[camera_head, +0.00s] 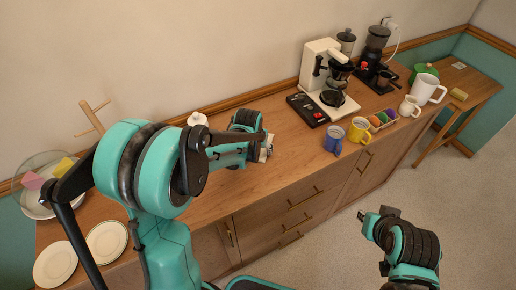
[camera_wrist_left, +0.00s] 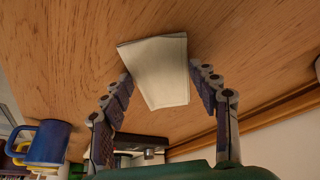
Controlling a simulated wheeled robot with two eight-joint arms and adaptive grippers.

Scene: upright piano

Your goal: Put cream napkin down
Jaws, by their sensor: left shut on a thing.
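The cream napkin (camera_wrist_left: 157,72) is a folded, pale piece between the fingers of my left gripper (camera_wrist_left: 162,80) in the left wrist view. The gripper is shut on its two sides. Behind the napkin is the brown wooden sideboard top (camera_wrist_left: 60,60); I cannot tell whether the napkin touches it. In the head view my left gripper (camera_head: 266,149) is over the middle of the sideboard (camera_head: 235,195), and the napkin is mostly hidden by the arm. My right gripper (camera_head: 374,216) hangs over the floor in front of the sideboard; its fingers are too small to read.
White plates (camera_head: 55,261) lie at the left. The wood between plates and mugs looks mostly clear.

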